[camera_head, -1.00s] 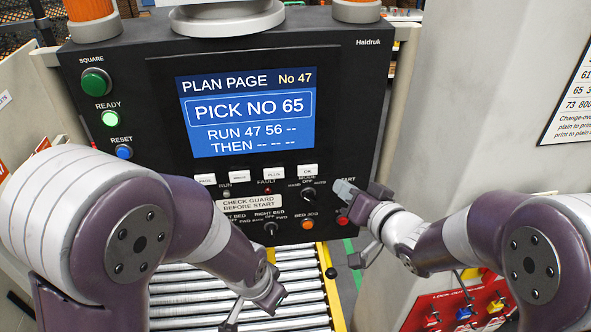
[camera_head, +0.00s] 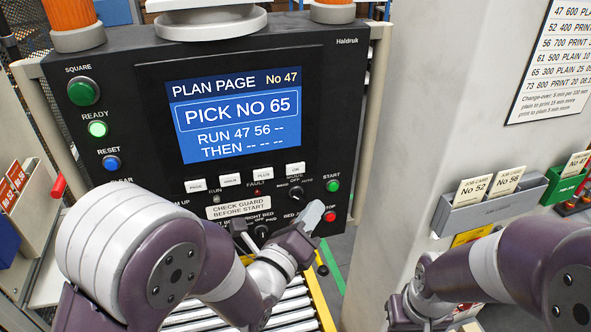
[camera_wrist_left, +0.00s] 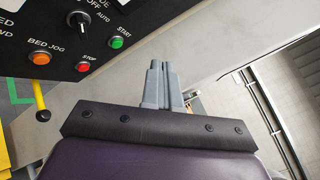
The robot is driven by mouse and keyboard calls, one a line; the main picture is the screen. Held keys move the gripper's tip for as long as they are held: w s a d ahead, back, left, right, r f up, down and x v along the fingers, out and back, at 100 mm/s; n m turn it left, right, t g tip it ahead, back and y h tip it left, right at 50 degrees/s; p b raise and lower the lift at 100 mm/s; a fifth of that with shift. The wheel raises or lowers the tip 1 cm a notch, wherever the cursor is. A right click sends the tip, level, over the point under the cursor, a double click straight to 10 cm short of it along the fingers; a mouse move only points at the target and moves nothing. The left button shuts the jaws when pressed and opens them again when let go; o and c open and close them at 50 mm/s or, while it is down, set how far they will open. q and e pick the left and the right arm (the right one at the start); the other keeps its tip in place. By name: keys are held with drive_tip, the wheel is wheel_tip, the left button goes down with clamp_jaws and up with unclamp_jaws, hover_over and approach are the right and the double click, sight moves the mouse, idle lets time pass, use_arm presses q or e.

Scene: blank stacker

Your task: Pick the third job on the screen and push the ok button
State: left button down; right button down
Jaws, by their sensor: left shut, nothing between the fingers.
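The screen (camera_head: 234,113) reads PLAN PAGE No 47, PICK NO 65 in a box, RUN 47 56 -- and THEN -- -- --. Below it is a row of pale keys: PAGE (camera_head: 196,186), MINUS (camera_head: 229,180), PLUS (camera_head: 263,174) and, at the right end, the OK button (camera_head: 295,169). My left gripper (camera_head: 312,214) is shut and empty, below and right of the OK button, close to the red STOP button. In the left wrist view, its fingers (camera_wrist_left: 160,68) are together; the OK button is out of that view. My right gripper (camera_head: 397,312) is low and partly cut off; its fingers are unclear.
Green START (camera_head: 332,185) and red STOP (camera_head: 329,215) buttons sit near the left gripper. The orange BED JOG button shows in the wrist view (camera_wrist_left: 40,58). A grey rack (camera_head: 490,210) holds job cards 52 and 56; a green rack (camera_head: 565,186) holds card 47.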

sight(295, 169)
use_arm(q)
drive_tip(key=shift+a, duration=0.1)
drive_tip(key=w+a, duration=0.2)
drive_tip(key=w, duration=0.6)
drive_tip(key=shift+w+a, duration=0.15)
drive_tip(key=shift+a, duration=0.2)
idle(1.8)
drive_tip(key=shift+w+a+b, duration=0.15)
drive_tip(key=shift+w+b, duration=0.15)
drive_tip(key=shift+w, duration=0.1)
